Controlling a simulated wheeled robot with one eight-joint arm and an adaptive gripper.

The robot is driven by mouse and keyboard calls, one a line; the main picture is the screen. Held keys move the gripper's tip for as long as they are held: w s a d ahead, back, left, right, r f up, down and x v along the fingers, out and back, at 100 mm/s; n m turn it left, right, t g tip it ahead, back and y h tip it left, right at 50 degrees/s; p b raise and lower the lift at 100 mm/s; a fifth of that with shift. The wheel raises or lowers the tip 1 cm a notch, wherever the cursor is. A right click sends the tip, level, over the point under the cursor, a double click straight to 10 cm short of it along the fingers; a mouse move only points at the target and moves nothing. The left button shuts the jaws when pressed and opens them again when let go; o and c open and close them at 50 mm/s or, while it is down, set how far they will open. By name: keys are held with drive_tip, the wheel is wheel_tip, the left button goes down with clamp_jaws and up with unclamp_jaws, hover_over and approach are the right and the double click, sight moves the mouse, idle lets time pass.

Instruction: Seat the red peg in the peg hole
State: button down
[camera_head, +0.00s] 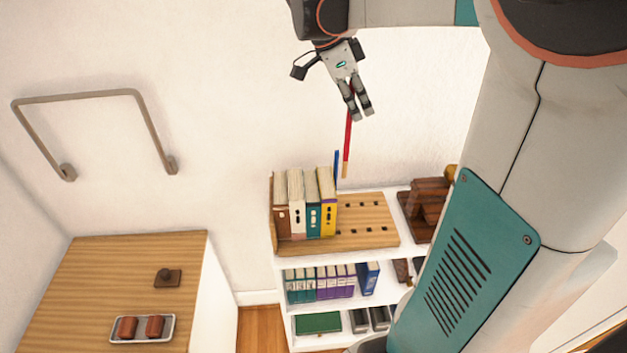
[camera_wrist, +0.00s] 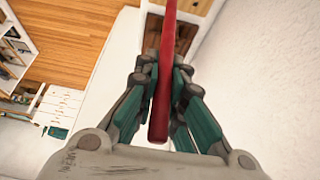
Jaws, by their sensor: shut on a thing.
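The red peg (camera_head: 348,139) is long and thin with a pale tan lower end. My gripper (camera_head: 362,114) is shut on it near its upper end, and the peg hangs nearly upright, slightly tilted. In the wrist view the red peg (camera_wrist: 164,88) runs between the fingers of my gripper (camera_wrist: 163,72). The wooden peg board (camera_head: 358,233), with several dark holes, lies on the shelf top. In the head view the peg's lower end shows above the board's back edge. I cannot tell its exact distance from any hole.
Several binders (camera_head: 305,205) stand at the board's left, with a thin blue upright piece (camera_head: 337,168) behind them. Dark brown wooden objects (camera_head: 428,211) sit to the right. A wooden-topped cabinet (camera_head: 90,285) with a tray (camera_head: 142,341) stands at left. A rail (camera_head: 85,97) is on the wall.

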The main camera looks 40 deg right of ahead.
wheel_tip(320, 180, down, 27)
drive_tip(key=b, duration=0.2)
drive_tip(key=shift+r+b, duration=0.2)
drive_tip(key=shift+b, duration=0.15)
drive_tip(key=c, duration=2)
unclamp_jaws()
drive_tip(key=shift+f, duration=0.1)
drive_tip(key=o, duration=0.3)
